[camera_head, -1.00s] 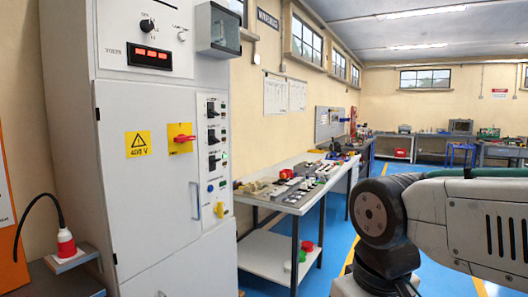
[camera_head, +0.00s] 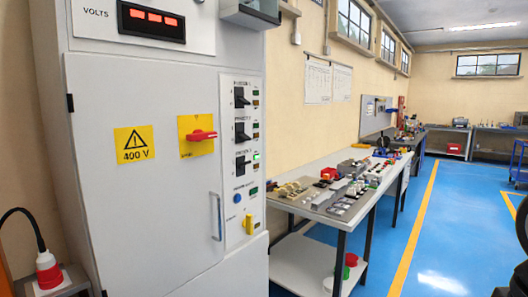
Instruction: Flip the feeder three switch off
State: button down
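A grey cabinet (camera_head: 140,205) fills the left of the head view. A white strip on its right side carries three black switches in a column, with small blurred labels. The top switch (camera_head: 241,97) and the middle switch (camera_head: 242,131) sit above the lowest one, which I take as the feeder three switch (camera_head: 242,165). The lever positions are too small to tell surely. My gripper is not in view; only dark bits, probably of my arm, show at the right edge.
A red rotary handle (camera_head: 200,135) on a yellow plate and a door handle (camera_head: 216,216) are left of the strip. A blue button (camera_head: 237,198) and yellow knob (camera_head: 248,224) are below the switches. A cluttered workbench (camera_head: 330,213) stands right; blue floor beyond is open.

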aim_at(242, 165)
jog(key=u, duration=0.15)
jog(key=i, duration=0.75)
jog(key=u, duration=0.85)
jog(key=i, duration=0.7)
jog(key=u, duration=0.65)
